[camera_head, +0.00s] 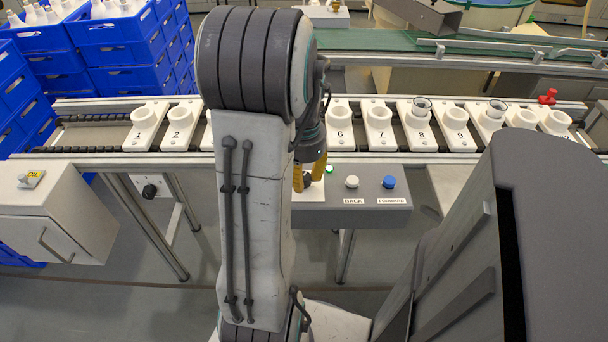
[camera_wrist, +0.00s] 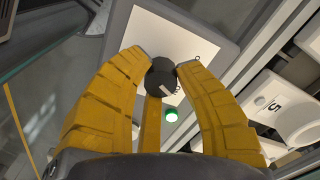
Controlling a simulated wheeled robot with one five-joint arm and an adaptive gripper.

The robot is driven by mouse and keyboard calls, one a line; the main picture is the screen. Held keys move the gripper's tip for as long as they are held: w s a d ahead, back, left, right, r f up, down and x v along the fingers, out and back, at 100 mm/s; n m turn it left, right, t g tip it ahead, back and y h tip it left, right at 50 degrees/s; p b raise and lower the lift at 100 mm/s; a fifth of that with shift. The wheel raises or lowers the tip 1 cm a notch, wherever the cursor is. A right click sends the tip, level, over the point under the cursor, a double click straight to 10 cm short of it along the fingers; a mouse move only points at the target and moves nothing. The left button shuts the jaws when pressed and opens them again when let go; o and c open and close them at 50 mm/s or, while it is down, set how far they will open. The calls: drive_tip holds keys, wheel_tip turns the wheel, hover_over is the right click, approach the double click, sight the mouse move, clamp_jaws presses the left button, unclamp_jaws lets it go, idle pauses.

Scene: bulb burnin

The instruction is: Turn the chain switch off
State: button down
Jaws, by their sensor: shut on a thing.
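The chain switch is a round black knob with a pale pointer line (camera_wrist: 161,75), on a white plate (camera_wrist: 150,32). My gripper (camera_wrist: 162,68) is shut on the knob, with its yellow fingertips touching it from both sides. In the head view my gripper (camera_head: 309,172) points down at the left end of the grey control box (camera_head: 365,218), and the knob is mostly hidden there. A green lamp (camera_wrist: 171,114) beside the plate is lit; it also shows in the head view (camera_head: 329,169). The small marks around the knob are too small to read surely.
On the same box are a white BACK button (camera_head: 352,181) and a blue FORWARD button (camera_head: 389,182). Behind it runs a chain conveyor (camera_head: 92,117) with numbered white holders (camera_head: 378,120), a few bearing glass pieces. A white OIL cabinet (camera_head: 40,220) stands left, with blue crates (camera_head: 125,60) behind.

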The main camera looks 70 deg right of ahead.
sight(304, 177)
drive_tip(key=n, duration=0.6)
drive_tip(key=shift+a+f, duration=0.15)
drive_tip(key=shift+a, duration=0.05)
drive_tip(key=shift+s+n+p, duration=0.1)
drive_tip(key=shift+n+p, duration=0.3)
drive_tip(key=shift+n, duration=2.6)
drive_tip(key=c, duration=0.9)
unclamp_jaws()
drive_tip(key=shift+o, duration=0.2)
drive_tip(key=shift+d, duration=0.1)
drive_tip(key=shift+d+r, duration=0.1)
drive_tip(key=shift+r, duration=0.55)
wheel_tip(304, 177, up, 11)
